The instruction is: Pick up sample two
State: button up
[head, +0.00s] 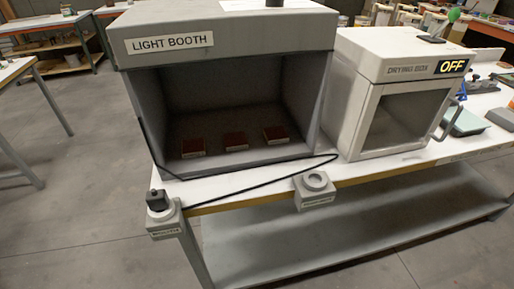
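Three dark red sample pieces with small pale front labels lie in a row on the floor of the open-fronted light booth (225,58). They are a left piece (193,146), a middle piece (236,140) and a right piece (276,134). They are apart from each other. Their labels are too small to read, so I cannot tell which is sample two. My gripper is not in view.
A drying box (405,70) reading OFF stands right of the booth, its glass door seemingly shut. Two labelled holders sit at the table's front edge: the left holder (164,220) has a black knobbed piece, the right holder (315,190) looks empty. A black cable crosses the tabletop between them.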

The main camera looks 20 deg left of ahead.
aim_at(277, 135)
jog(key=z, duration=0.05)
jog(key=k, duration=1.75)
jog(key=u, duration=0.65)
jog(key=i, duration=1.2)
jog(key=u, duration=0.05)
